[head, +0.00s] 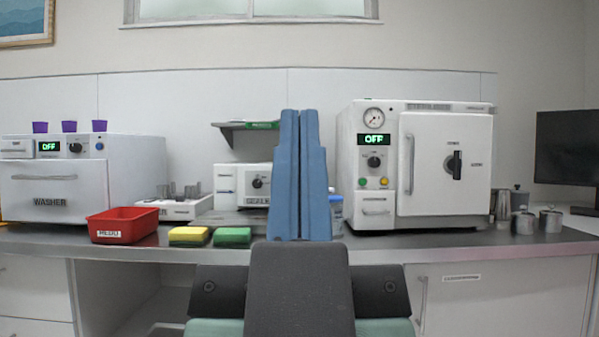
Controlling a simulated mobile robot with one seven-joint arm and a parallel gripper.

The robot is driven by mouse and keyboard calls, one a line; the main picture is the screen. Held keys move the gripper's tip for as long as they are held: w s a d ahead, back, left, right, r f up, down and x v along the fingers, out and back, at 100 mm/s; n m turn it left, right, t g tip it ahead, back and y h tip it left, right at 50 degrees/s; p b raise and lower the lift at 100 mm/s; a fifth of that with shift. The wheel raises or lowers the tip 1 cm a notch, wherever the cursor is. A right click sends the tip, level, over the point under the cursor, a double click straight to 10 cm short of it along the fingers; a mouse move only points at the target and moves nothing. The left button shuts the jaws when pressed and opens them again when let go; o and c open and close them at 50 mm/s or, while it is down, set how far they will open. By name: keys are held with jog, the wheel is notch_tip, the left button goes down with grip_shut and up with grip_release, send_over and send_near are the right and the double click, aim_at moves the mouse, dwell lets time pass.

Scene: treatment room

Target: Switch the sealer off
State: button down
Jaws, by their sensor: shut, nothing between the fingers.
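The sealer (228,187) is a low white device on the counter, left of the middle in the head view. Its front has a dark round knob (258,183) and a name label that is partly covered. My gripper (299,114) is in the middle of the view, with two long blue fingers shut together and nothing between them. The fingers hide the right part of the sealer, so no display on it shows. The knob is in sight just left of the fingers. The knob's setting is too small to read.
A washer (50,190) stands at left and a white autoclave (445,170) at right; both displays read OFF. A red bin (122,225), a yellow sponge (188,236) and a green sponge (232,237) sit near the counter's front edge. A shelf (232,130) hangs above the sealer.

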notch_tip(320, 180, up, 40)
jog(key=p, duration=3.7)
jog(key=shift+f, duration=0.25)
jog(key=shift+w, duration=0.1)
